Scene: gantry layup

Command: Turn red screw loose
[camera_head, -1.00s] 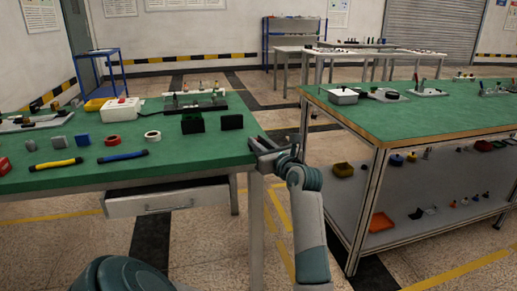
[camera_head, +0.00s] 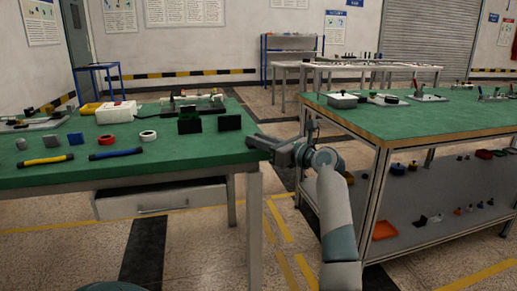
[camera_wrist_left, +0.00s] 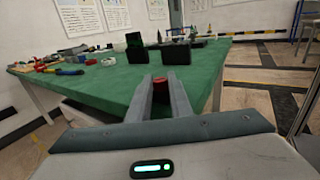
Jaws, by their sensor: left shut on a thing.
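The red screw (camera_wrist_left: 160,88) shows in the left wrist view as a small red piece between the two fingers of my left gripper (camera_wrist_left: 162,92). The fingers are shut on it, near the green table's (camera_wrist_left: 208,72) edge. In the head view my left gripper (camera_head: 262,146) is at the right edge of the green table (camera_head: 215,152), its arm coming up from below. The screw cannot be made out there, and what it sits in is hidden. My right gripper is not in view.
Two black blocks (camera_head: 190,123) stand on the table near my left gripper. A drawer (camera_head: 155,197) juts out below. A second green-topped bench (camera_head: 400,118) stands right across an aisle.

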